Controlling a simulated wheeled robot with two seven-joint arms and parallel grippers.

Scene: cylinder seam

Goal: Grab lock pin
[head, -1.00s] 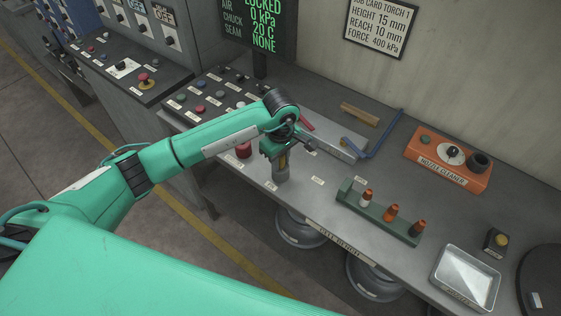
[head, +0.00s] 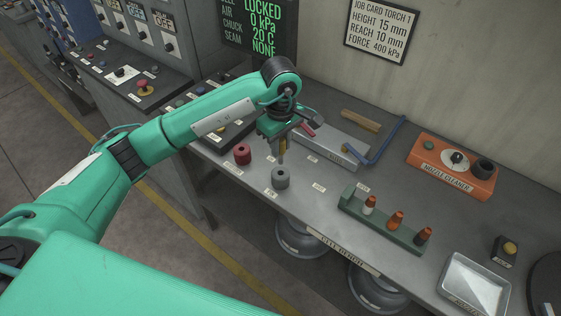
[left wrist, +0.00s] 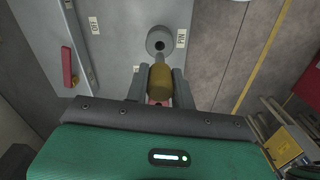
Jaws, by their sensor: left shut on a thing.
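The lock pin, with a brass-yellow grip, is held between the fingers of my left gripper (head: 283,140) in the head view. The pin (left wrist: 159,78) also shows in the left wrist view, with both dark fingers closed on its sides. Its thin grey end points down towards a round grey holder (head: 280,178) with a hole in its top. The holder stands on the bench below the gripper. It also shows in the left wrist view (left wrist: 152,45), just beyond the pin. In the head view the pin's lower end appears above the holder. My right gripper is not in view.
A red round holder (head: 242,154) stands left of the grey one. A green rack (head: 385,225) with several nozzles is to the right on the bench (head: 325,205).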

